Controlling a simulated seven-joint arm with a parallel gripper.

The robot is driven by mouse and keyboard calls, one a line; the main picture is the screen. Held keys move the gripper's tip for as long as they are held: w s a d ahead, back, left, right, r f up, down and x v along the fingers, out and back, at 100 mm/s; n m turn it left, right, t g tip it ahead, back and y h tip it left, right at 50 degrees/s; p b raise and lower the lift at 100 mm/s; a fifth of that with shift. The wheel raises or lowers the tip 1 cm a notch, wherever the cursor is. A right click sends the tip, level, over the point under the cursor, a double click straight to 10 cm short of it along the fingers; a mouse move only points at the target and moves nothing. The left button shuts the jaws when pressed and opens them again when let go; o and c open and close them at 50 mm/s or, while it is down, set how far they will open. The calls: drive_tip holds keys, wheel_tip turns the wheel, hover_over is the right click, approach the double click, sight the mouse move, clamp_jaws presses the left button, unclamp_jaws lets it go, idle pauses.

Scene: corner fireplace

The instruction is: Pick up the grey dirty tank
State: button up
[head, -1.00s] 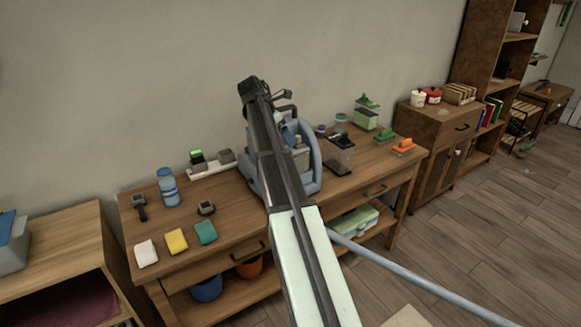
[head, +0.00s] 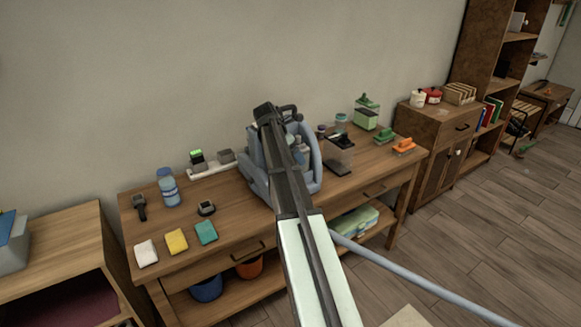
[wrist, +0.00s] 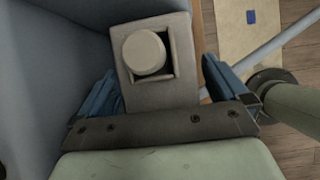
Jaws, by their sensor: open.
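The grey tank (wrist: 182,88), a boxy grey part with a round pale cap in a square recess, shows in the wrist view between my fingers. My gripper (wrist: 158,70) is open, with one blue finger on each side of the tank; I cannot tell whether they touch it. In the head view, the tank (head: 301,150) is partly visible in the blue-grey machine (head: 254,178) on the wooden workbench. My arm crosses in front of the machine there and hides most of the gripper and tank.
The machine's blue-grey wall stands close left of my gripper in the wrist view. The wall is close behind.

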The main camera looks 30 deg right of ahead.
drive_tip(key=shift+d+f, duration=0.1)
drive_tip(key=shift+f, duration=0.05)
clamp_jaws()
idle(0.9)
